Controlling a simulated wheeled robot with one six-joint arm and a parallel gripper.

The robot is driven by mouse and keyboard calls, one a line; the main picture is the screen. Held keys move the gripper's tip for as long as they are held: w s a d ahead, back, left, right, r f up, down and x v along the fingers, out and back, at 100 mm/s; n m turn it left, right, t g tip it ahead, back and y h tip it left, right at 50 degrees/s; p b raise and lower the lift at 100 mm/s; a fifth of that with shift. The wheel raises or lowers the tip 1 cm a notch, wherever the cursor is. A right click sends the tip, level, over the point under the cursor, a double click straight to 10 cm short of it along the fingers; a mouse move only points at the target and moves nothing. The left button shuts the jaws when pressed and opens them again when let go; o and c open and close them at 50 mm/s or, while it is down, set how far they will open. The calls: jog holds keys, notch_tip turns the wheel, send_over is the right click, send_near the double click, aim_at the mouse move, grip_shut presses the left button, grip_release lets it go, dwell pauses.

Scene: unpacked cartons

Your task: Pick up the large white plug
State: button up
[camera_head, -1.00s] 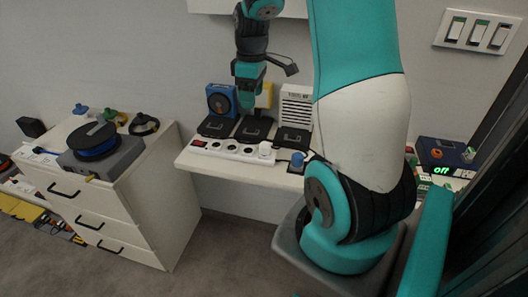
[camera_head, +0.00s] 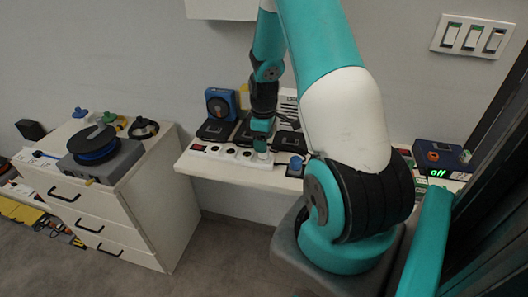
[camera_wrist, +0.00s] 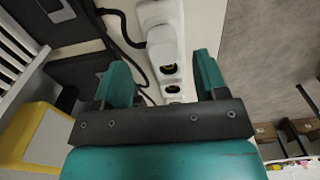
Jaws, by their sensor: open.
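The large white plug (camera_wrist: 162,45) sits on the white power strip (camera_wrist: 172,90) in the wrist view, with a black cable close beside it. In the head view the power strip (camera_head: 228,153) lies along the front of the white shelf, and my gripper hides most of the plug at its right end. My gripper (camera_wrist: 163,78) is open, its two teal fingers apart on either side of the strip. In the head view my gripper (camera_head: 262,148) points down at the strip's right end. Nothing is held.
Black boxes (camera_head: 215,130) stand behind the strip, with a blue device (camera_head: 220,103) at the back. A blue knob (camera_head: 296,162) is right of the strip.

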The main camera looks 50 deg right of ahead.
jog(key=shift+s+a+f+p, duration=0.1)
jog(key=shift+f+p, duration=0.2)
jog(key=shift+f, duration=1.65)
jog(key=c, duration=1.2)
jog(key=shift+r, duration=0.1)
notch_tip(320, 180, up, 20)
jog(key=shift+f+b, duration=0.1)
jog(key=shift+b, duration=0.6)
